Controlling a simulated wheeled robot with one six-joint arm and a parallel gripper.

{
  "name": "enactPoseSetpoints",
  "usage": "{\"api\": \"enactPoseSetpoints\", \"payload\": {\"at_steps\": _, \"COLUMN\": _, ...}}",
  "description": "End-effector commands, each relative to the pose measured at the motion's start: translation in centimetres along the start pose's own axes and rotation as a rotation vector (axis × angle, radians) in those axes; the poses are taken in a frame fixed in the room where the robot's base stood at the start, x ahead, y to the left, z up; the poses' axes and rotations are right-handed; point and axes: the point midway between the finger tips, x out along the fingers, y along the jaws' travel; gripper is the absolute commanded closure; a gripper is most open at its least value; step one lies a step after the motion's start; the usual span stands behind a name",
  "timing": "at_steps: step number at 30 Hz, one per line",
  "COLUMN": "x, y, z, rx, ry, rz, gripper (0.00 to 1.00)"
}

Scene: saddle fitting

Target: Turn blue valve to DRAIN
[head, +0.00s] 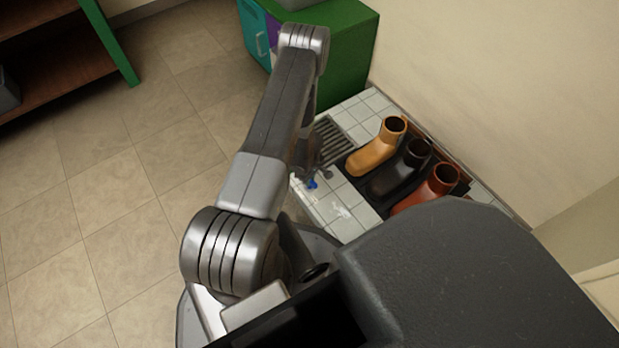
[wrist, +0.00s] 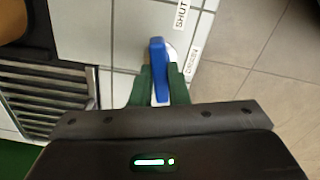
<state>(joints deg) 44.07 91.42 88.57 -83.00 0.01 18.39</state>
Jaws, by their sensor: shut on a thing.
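The blue valve handle (wrist: 157,62) is in the upper middle of the wrist view, on a white round base at the edge of the tiled top. It points up and down in that picture. The green fingers of my gripper (wrist: 159,86) are on both sides of its near end and shut on it. A label reading SHUT (wrist: 181,14) is at the top, and a DRAIN label (wrist: 194,62) is to the right of the handle. In the head view the valve handle (head: 312,184) is a small blue spot beside my arm; my gripper is hidden there.
A metal drain grate (wrist: 45,92) is left of the valve. In the head view, tan (head: 378,147), black (head: 400,169) and orange-brown (head: 428,188) boots stand in a dark tray on the tiles. A green cabinet (head: 345,60) stands behind. Open floor (head: 100,200) lies to the left.

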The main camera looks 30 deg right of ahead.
Motion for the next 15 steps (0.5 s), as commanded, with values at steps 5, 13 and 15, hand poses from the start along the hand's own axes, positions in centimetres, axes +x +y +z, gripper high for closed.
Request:
{"api": "enactPoseSetpoints", "payload": {"at_steps": 5, "x": -0.05, "y": -0.03, "z": -0.01, "rx": -0.168, "ry": 0.000, "rz": -0.001, "gripper": 1.00}}
{"api": "enactPoseSetpoints", "payload": {"at_steps": 13, "x": -0.02, "y": -0.03, "z": 0.00, "rx": -0.424, "ry": 0.000, "rz": -0.001, "gripper": 1.00}}
{"api": "enactPoseSetpoints", "payload": {"at_steps": 15, "x": -0.01, "y": -0.03, "z": 0.00, "rx": -0.491, "ry": 0.000, "rz": 0.000, "gripper": 1.00}}
